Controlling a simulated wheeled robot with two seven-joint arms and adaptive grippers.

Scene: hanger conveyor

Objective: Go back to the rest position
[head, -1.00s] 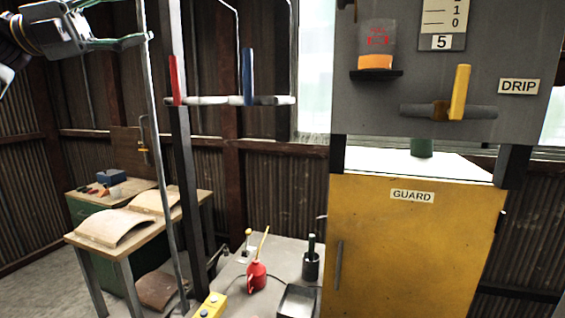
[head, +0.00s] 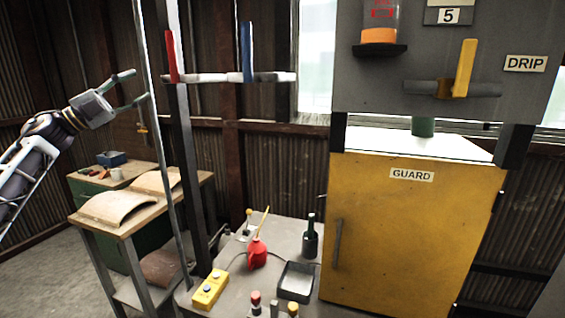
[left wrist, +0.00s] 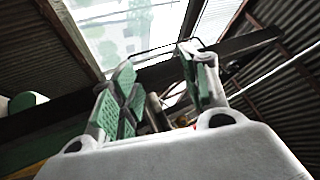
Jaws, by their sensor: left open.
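My left gripper (head: 135,89) is at the upper left of the head view, its arm coming in from the left edge. Its two fingers are spread with nothing between them, beside a thin upright metal rod (head: 152,110). I cannot tell from this view whether it touches the rod. In the left wrist view, the green finger pads of the left gripper (left wrist: 162,92) stand apart, with roof beams and a bright window behind them. My right gripper is in neither view.
A yellow GUARD cabinet (head: 410,235) stands at the right below a grey DRIP panel (head: 440,60). A grey table holds a red oil can (head: 257,253), a yellow button box (head: 210,290) and a tray (head: 296,283). A wooden bench (head: 120,228) is at left.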

